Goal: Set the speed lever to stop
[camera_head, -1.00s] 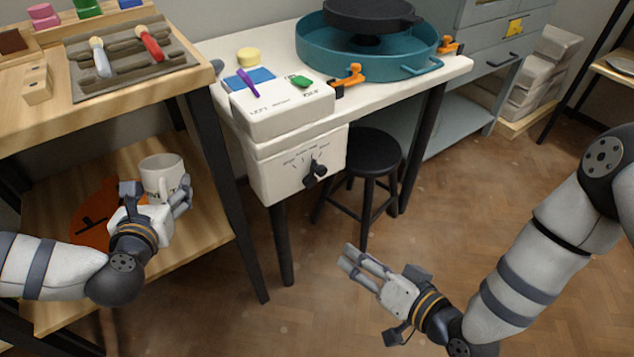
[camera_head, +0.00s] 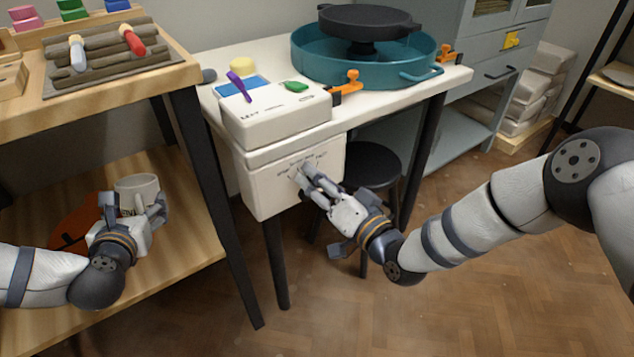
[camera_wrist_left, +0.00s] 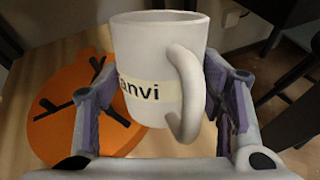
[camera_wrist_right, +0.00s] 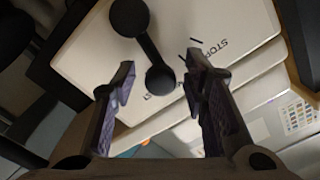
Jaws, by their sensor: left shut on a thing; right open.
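The speed lever (camera_wrist_right: 148,48) is a black bar with round ends on the front of the white control box (camera_head: 262,192). In the right wrist view it slants, and a STOP label (camera_wrist_right: 228,47) with a tick mark is printed to its right. My right gripper (camera_head: 312,178) is at the box front and hides most of the lever in the head view. Its fingers (camera_wrist_right: 162,78) are open, one either side of the lever's lower knob; I cannot tell if they touch it. My left gripper (camera_head: 132,210) is shut on a white mug (camera_wrist_left: 155,50) with a handle and a partly visible name label.
The white table (camera_head: 220,90) bears the control box top and a teal basin with a black wheel (camera_head: 365,60). A black stool (camera_head: 370,165) stands behind my right gripper. A wooden shelf unit (camera_head: 185,250) with an orange disc (camera_wrist_left: 70,130) is at left.

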